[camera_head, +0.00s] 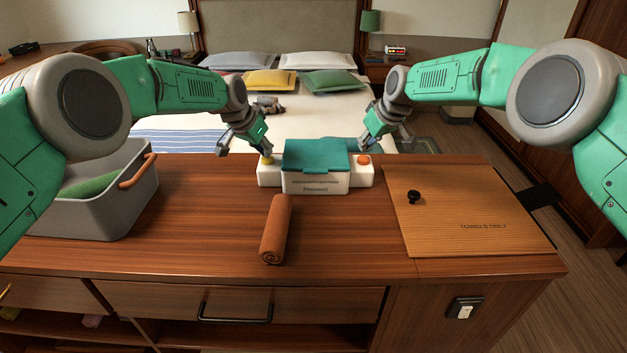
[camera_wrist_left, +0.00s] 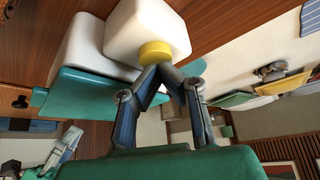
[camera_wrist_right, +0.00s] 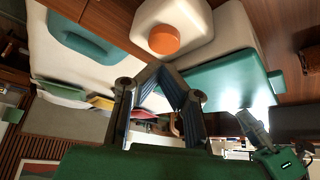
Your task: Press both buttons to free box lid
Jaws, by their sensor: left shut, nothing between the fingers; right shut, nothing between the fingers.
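A white box (camera_head: 317,183) with a teal lid (camera_head: 315,157) stands at the back of the wooden counter; the lid lies closed on it. A yellow button (camera_head: 267,160) is on its left white block and an orange button (camera_head: 364,160) on its right one. My left gripper (camera_head: 268,152) is shut and empty, its tips at the yellow button, which also shows in the left wrist view (camera_wrist_left: 155,52). My right gripper (camera_head: 362,150) is shut and empty beside the orange button; in the right wrist view its tips are slightly below the orange button (camera_wrist_right: 164,40), seemingly apart from it.
A rolled brown towel (camera_head: 276,230) lies in front of the box. A grey bin (camera_head: 108,200) with a green towel stands at the left. A wooden board (camera_head: 465,215) with a black knob (camera_head: 414,197) lies at the right. A bed (camera_head: 200,125) is behind the counter.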

